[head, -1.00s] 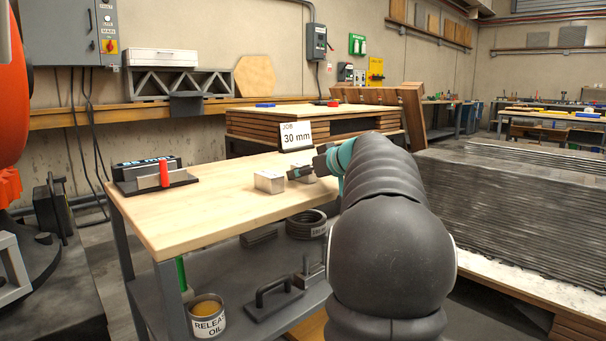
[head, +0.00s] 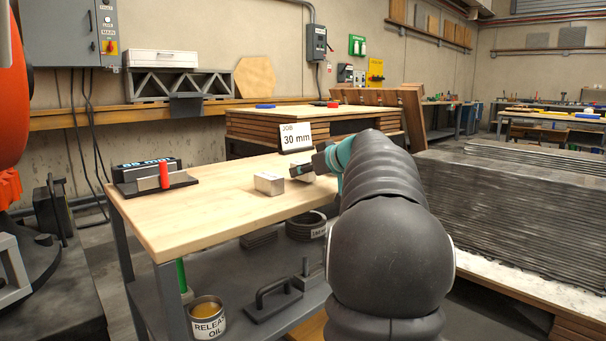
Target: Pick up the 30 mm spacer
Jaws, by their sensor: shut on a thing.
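Two pale metal blocks stand on the wooden bench top, close to each other. The left block (head: 269,183) stands free on the wood. The right block (head: 304,176) is at my gripper (head: 301,171), which is shut on it; my gripper's fingers and arm cover part of it. No size marking on either block is readable from here. I cannot tell whether the held block still touches the wood. A white card (head: 296,137) behind the blocks reads "JOB 30 mm".
The middle of the bench top (head: 215,200) is clear. A tin of release oil (head: 206,317) is on the lower shelf.

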